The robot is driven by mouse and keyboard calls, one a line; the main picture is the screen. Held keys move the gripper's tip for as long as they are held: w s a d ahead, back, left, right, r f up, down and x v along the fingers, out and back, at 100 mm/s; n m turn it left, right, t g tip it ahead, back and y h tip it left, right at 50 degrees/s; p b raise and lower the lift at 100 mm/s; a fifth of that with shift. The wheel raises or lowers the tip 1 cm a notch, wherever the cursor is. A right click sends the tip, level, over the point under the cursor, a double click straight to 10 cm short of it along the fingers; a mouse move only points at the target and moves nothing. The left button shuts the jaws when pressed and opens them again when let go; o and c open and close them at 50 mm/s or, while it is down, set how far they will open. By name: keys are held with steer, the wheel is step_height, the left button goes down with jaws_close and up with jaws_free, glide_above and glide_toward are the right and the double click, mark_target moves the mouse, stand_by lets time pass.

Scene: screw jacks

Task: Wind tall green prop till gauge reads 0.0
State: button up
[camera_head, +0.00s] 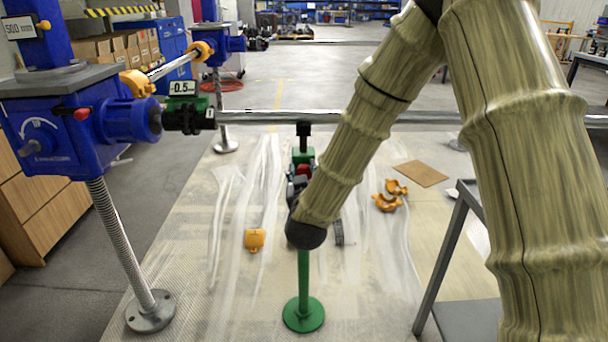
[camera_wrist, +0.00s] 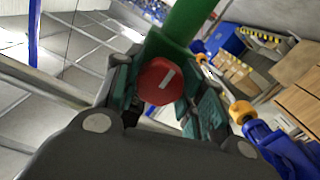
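The tall green prop (camera_head: 303,275) stands upright on a round green foot on the floor sheet, with a dark top just under the long steel bar. My gripper (camera_head: 299,184) is in front of its green housing and hides part of the post. In the wrist view, a round red knob (camera_wrist: 158,82) with a white mark sits between the fingers of my gripper (camera_wrist: 163,90), and the green post (camera_wrist: 187,18) rises behind it. Whether the fingers press on the knob is not clear. The gauge (camera_head: 183,88) on the bar at left reads 0.5, seemingly with a minus sign.
A blue screw jack (camera_head: 75,125) on a threaded post stands at left, carrying the long steel bar (camera_head: 275,117). An orange clamp (camera_head: 254,240) and orange clamp halves (camera_head: 388,203) lie on the sheet. A brown board (camera_head: 420,174) lies at right, behind a grey table frame (camera_head: 440,265).

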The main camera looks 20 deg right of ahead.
steer(key=shift+m+p, duration=0.35)
steer(key=shift+m, duration=0.25)
steer(key=o, duration=1)
steer(key=v, duration=1.2)
stand_by(1.1)
